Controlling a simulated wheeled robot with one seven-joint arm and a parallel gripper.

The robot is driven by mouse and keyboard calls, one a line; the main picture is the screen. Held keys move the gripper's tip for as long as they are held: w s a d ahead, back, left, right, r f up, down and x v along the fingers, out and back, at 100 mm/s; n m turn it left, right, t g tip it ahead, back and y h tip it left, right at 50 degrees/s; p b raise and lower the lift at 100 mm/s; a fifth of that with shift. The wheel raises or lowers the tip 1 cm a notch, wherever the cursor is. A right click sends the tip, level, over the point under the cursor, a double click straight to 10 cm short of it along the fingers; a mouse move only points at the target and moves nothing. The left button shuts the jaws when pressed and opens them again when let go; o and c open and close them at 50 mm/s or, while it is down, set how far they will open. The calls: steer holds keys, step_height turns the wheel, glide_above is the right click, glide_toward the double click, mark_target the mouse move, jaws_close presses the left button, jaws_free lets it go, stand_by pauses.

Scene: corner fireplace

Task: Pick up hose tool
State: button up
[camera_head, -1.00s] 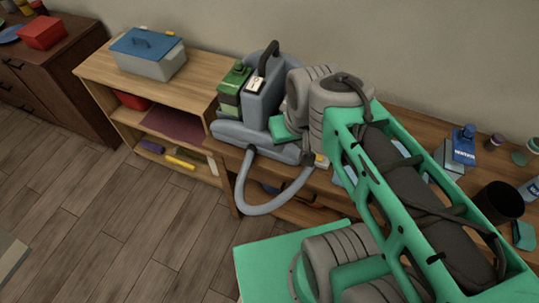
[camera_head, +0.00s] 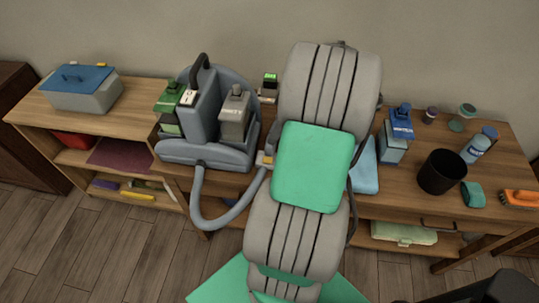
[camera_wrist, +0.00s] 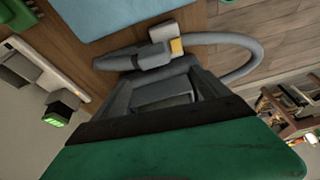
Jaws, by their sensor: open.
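The hose tool (camera_wrist: 140,58) is a grey nozzle at the end of a grey hose (camera_wrist: 238,48), with a yellow patch near the joint. In the wrist view it lies across the picture just beyond my gripper (camera_wrist: 160,74), close to the fingertips; I cannot tell if they touch. My gripper is open, with nothing clearly held. In the head view the hose (camera_head: 212,222) loops from the grey cleaning machine (camera_head: 205,152) down past the bench edge and back up. There my arm hides the gripper and most of the tool.
A light blue cloth (camera_head: 366,168) lies right of the tool. A small device with a green display (camera_head: 268,86) stands behind. A blue-capped bottle (camera_head: 396,135), black cup (camera_head: 441,172) and orange brush (camera_head: 518,198) stand farther right. A blue-lidded box (camera_head: 85,90) is at left.

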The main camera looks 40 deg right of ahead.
mark_target(269, 152)
steer(key=shift+n, duration=0.5)
steer(key=x, duration=0.2)
steer(key=p+x, duration=0.1)
steer(key=x, duration=0.2)
steer(key=d+x, duration=0.1)
steer(key=x, duration=0.1)
steer(key=shift+f, duration=0.5)
steer(key=shift+c, duration=0.3)
jaws_close()
